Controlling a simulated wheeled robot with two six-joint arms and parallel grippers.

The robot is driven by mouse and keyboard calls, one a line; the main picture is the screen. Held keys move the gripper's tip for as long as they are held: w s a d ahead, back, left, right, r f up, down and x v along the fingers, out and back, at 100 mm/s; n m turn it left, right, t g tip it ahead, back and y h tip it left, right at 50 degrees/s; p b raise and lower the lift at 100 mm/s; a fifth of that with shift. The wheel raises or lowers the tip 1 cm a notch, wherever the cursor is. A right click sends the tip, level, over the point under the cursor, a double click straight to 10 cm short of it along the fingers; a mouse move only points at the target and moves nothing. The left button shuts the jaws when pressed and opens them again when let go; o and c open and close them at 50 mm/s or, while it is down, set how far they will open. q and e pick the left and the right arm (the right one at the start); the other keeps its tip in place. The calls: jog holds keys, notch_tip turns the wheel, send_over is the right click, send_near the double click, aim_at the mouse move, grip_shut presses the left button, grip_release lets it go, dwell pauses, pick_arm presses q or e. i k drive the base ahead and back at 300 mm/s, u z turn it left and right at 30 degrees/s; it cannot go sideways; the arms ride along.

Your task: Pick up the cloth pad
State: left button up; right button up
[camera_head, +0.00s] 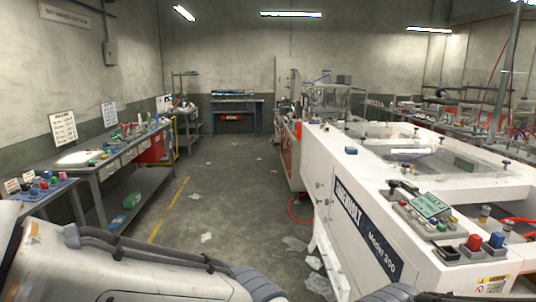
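I cannot make out the cloth pad for certain. A pale flat item (76,159) lies on the left workbench (112,153), too small to identify. My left arm crosses the bottom left of the view, and its gripper is out of the frame. A small grey part, perhaps of my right arm, shows at the bottom edge right of centre. My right gripper is not in view.
A long white machine (370,205) with a control panel (426,209) and coloured buttons fills the right side. A floor aisle (230,190) runs between it and the left benches, with scattered film scraps (292,243). A blue-topped bench (237,98) stands at the back.

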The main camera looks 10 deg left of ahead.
aim_at(350, 150)
jog(key=u, duration=0.35)
jog(key=k, duration=0.55)
jog(key=u, duration=0.8)
jog(key=i, duration=3.7)
jog(key=z, duration=1.15)
jog(key=i, duration=1.05)
jog(key=z, duration=0.95)
